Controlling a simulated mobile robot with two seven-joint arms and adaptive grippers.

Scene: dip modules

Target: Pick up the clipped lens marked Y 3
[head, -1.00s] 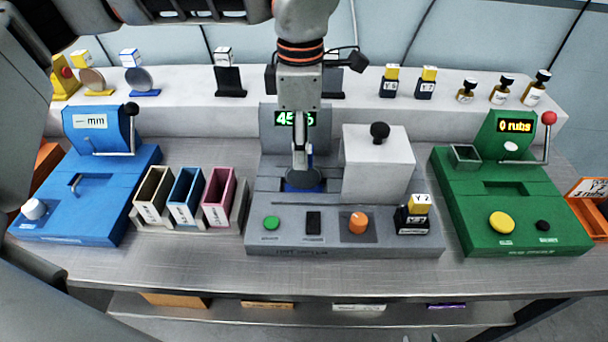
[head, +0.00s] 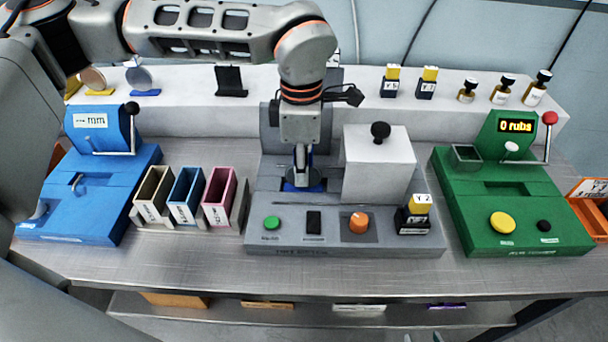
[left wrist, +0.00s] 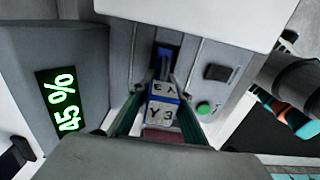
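My left gripper (head: 302,170) points straight down over that slot. In the left wrist view both its fingers close in on the sides of the clip, and it looks shut on it.
A white block with a black knob (head: 379,131) stands close right of my left gripper. A display reading 45 % (left wrist: 62,112) is behind it. Left are open bins (head: 187,190) and a blue machine (head: 95,200); right is a green machine (head: 510,205).

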